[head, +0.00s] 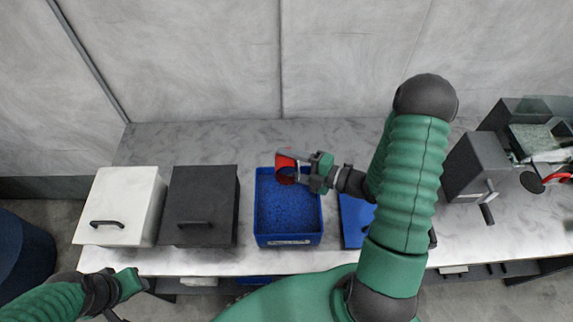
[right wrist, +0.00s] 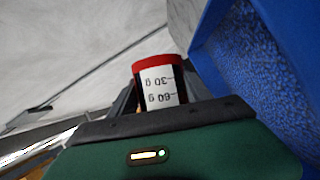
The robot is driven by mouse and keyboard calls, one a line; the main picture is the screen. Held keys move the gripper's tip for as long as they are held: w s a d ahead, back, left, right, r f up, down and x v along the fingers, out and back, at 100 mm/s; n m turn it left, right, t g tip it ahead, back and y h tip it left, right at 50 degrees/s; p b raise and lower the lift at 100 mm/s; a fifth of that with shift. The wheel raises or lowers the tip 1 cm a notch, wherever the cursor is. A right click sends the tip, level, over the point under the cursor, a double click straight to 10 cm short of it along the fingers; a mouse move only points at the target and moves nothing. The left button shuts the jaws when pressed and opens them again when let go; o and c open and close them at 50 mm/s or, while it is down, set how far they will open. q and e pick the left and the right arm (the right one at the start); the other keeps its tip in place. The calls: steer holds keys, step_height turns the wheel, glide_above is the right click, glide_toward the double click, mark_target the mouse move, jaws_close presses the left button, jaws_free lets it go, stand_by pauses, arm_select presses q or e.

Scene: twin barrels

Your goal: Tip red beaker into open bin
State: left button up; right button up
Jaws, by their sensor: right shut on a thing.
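The red beaker (head: 286,163) is held over the back part of the open blue bin (head: 264,240). My right gripper (head: 300,167) is shut on it from the right. The beaker is tilted, with a dark round opening showing toward the bin. In the right wrist view, the beaker (right wrist: 158,80) shows a red band and a white label with upside-down marks, beside the blue bin wall (right wrist: 215,50). Blue granular material covers the bin's inside. No pouring stream is visible. My left gripper (head: 138,284) is empty at the lower left; its finger gap is unclear.
A white lidded bin (head: 125,200) and a black lidded bin (head: 203,200) stand left of the open bin. A blue panel or lid (head: 353,222) lies to its right, partly behind my right arm. Dark grey equipment (head: 476,165) stands at the right end of the marbled bench (head: 345,135).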

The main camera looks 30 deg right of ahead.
mark_target(297, 169)
steer(key=shift+d, duration=0.1)
steer(key=shift+s+a+r+n+t+b, duration=0.1)
steer(key=shift+a+r+n+t+b, duration=0.3)
steer(key=shift+b, duration=0.45)
steer(key=shift+s+d+n+b, duration=0.1)
steer(key=shift+d+n+b, duration=0.25)
steer(key=shift+b, duration=0.3)
steer(key=shift+s+a+r+n+t+b, duration=0.2)
steer(key=shift+a+r+n+t+b, duration=0.25)
steer(key=shift+n+b, duration=0.75)
steer(key=shift+s+a+r+n+t+y+b, duration=0.1)
steer(key=shift+s+r+n+t+y+b, duration=0.35)
steer(key=shift+b, duration=0.95)
steer(key=shift+a+r+n+t+y+b, duration=0.15)
steer(key=shift+n+b, duration=0.5)
steer(key=shift+b, duration=0.8)
steer(key=shift+s+a+r+n+t+y+b, duration=0.2)
steer(key=shift+n+y+b, duration=0.3)
steer(key=shift+b, duration=0.9)
steer(key=shift+s+d+r, duration=0.1)
steer(key=shift+d, duration=0.05)
steer(key=shift+r, duration=0.1)
